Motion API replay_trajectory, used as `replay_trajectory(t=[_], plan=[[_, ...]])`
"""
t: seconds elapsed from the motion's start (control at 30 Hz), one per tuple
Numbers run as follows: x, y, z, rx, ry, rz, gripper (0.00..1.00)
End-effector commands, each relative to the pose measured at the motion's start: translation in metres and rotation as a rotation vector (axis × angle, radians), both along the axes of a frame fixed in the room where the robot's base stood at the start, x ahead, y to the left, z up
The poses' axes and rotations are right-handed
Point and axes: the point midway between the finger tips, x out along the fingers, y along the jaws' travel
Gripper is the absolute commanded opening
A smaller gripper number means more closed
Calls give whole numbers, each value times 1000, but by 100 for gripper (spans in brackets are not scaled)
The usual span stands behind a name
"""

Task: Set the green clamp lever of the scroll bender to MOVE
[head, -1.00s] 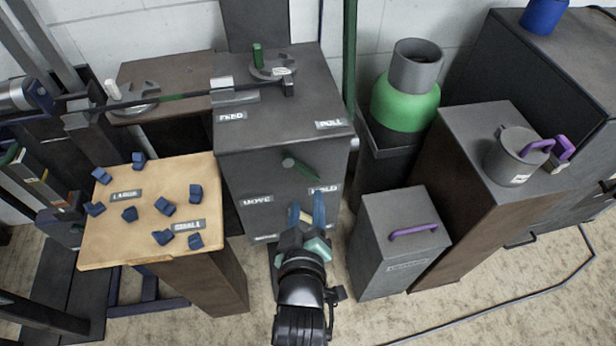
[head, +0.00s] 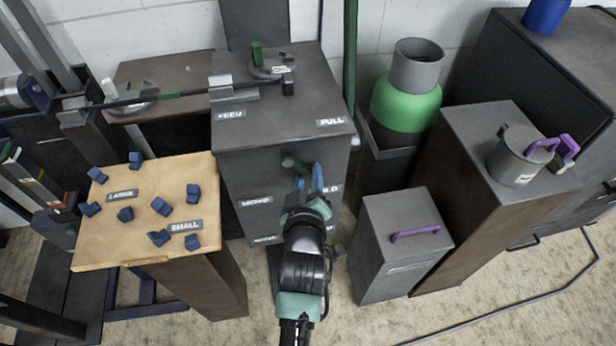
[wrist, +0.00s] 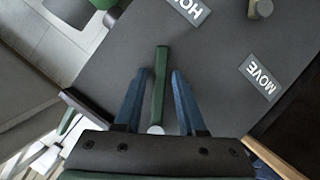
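The scroll bender (head: 285,140) is a dark grey box-like machine in the middle of the head view. Its green clamp lever (head: 289,162) is on the front face, partly hidden by my gripper. In the wrist view the lever (wrist: 160,85) lies between the two blue fingers of my gripper (wrist: 159,72), with a gap on each side. The gripper is open. The MOVE label (head: 255,201) is lower left of the lever; the HOLD label (head: 330,190) is lower right, partly covered.
A wooden table (head: 100,250) with several blue blocks stands at left. A grey bin with a purple handle (head: 415,232) stands close at right. A green lever (head: 257,54) and a long bar (head: 180,97) are on top of the machine.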

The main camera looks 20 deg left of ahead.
Motion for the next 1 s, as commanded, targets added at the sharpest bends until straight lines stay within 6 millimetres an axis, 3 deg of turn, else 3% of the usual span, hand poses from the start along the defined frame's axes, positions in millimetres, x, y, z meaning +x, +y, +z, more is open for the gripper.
replay_trajectory(t=[0.03, 0.2, 1.0], plan=[[0, 0, 0, 0, 0, 0, 28], [0, 0, 0, 0, 0, 0, 0], [0, 0, 0, 0, 0, 0, 0]])
